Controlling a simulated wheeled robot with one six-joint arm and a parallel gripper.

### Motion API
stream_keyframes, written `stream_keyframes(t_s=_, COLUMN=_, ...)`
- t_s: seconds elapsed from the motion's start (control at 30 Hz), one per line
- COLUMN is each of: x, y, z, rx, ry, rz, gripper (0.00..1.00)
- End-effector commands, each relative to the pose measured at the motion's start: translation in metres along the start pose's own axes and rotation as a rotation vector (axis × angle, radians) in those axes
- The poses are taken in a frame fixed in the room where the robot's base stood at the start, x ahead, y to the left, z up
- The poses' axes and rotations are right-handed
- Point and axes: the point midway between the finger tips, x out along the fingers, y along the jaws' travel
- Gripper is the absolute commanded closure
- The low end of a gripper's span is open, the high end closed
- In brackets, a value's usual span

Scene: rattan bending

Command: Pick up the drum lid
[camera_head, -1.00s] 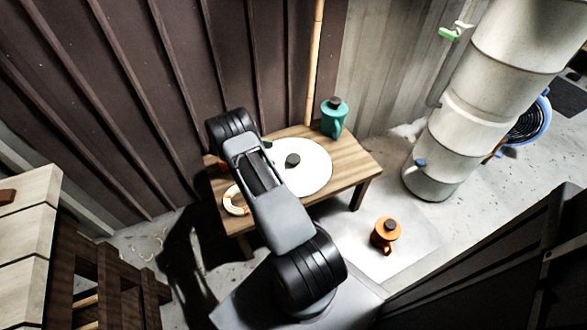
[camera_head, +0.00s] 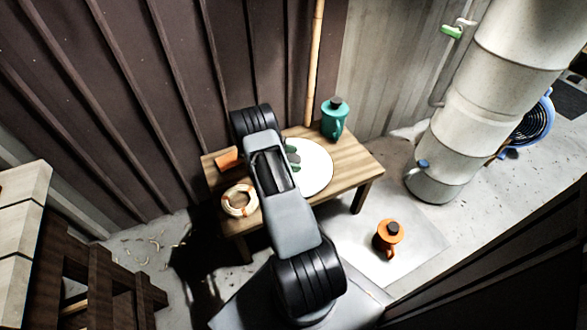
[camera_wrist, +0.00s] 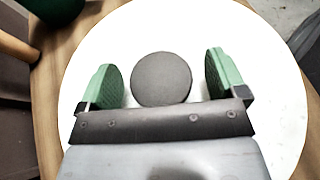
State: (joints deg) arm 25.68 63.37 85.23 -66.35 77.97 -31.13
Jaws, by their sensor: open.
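The drum lid is a white disc (camera_head: 318,172) with a dark round knob, lying on the small wooden table. In the wrist view the white lid (camera_wrist: 150,30) fills most of the picture, and its dark grey knob (camera_wrist: 161,79) sits between the two green fingers. My gripper (camera_wrist: 165,80) is open, with a gap on both sides of the knob. In the head view my gripper (camera_head: 291,158) shows only partly as green fingers over the lid, and my arm hides the lid's left part.
A teal jug (camera_head: 334,119) stands at the table's back right. A cream and orange ring (camera_head: 239,200) and an orange block (camera_head: 227,158) lie on its left part. An orange jug (camera_head: 388,235) stands on the floor mat. A pale cylinder stack (camera_head: 460,130) rises at right.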

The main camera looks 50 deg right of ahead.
Motion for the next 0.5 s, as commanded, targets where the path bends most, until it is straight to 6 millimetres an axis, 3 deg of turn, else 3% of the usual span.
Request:
stream_keyframes(t_s=0.2, x=0.0017, y=0.0001, z=0.0004, rx=0.000, ry=0.000, rz=0.001, gripper=0.09)
stream_keyframes(t_s=0.5, x=0.0015, y=0.0001, z=0.0003, rx=0.000, ry=0.001, rz=0.001, gripper=0.37)
